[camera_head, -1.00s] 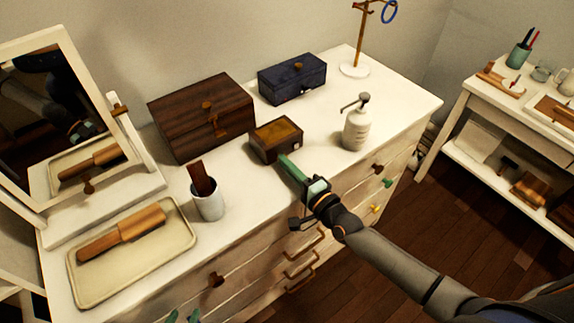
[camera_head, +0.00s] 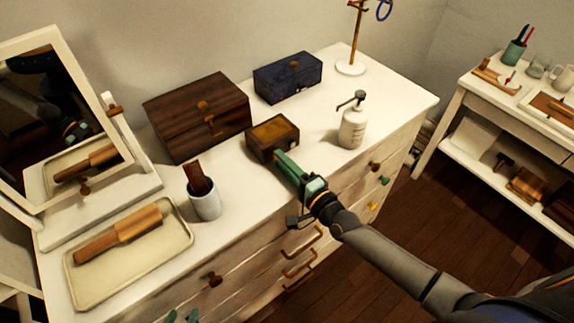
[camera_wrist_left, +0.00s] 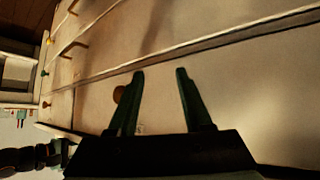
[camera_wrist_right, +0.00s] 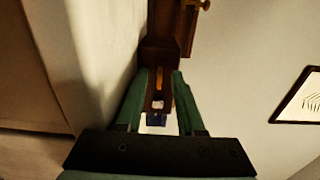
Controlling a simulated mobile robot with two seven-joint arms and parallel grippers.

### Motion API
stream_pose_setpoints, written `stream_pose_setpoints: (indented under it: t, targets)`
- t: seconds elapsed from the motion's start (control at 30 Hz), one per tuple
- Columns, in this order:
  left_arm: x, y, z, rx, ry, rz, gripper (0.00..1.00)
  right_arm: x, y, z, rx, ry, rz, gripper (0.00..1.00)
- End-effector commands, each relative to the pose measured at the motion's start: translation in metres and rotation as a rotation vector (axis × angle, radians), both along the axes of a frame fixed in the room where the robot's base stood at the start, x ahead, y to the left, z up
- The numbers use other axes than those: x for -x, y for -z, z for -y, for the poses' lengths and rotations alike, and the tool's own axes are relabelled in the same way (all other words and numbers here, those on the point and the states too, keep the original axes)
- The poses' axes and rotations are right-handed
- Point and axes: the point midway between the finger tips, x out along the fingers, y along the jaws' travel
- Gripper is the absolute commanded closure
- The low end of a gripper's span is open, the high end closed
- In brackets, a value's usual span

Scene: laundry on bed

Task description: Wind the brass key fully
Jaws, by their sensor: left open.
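A small wooden box (camera_head: 263,149) with a brass-coloured lid panel stands on the white dresser. My right gripper (camera_head: 280,158) points at the box's near face, with its green fingertips at or very close to it. In the right wrist view the fingers (camera_wrist_right: 159,80) stand apart, with the box (camera_wrist_right: 150,50) seen beyond and between them. A small pale patch (camera_wrist_right: 157,104) shows there too.
A larger wooden chest (camera_head: 185,125), a blue box (camera_head: 287,82) and a white pump bottle (camera_head: 352,130) stand around the small box. A cup (camera_head: 205,205), a brush tray (camera_head: 80,285) and a mirror (camera_head: 65,120) are at left. The dresser top in front of the bottle is clear.

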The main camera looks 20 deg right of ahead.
Motion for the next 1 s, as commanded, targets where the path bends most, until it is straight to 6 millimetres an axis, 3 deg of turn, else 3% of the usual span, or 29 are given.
stream_pose_setpoints:
  t: [0.17,0.7,1.0]
  targets:
    - [0.0,0.0,0.0,0.0,0.0,0.0,0.5,0.012,0.001,0.005,0.001,0.0,-0.003,0.62]
    - [0.0,0.006,0.0,0.0,0.0,0.0,0.5,0.104,0.002,0.037,0.001,-0.001,-0.003,0.62]
    - [0.0,0.007,0.0,0.0,0.0,0.0,0.5,0.118,0.0,0.043,0.0,0.001,0.0,0.62]
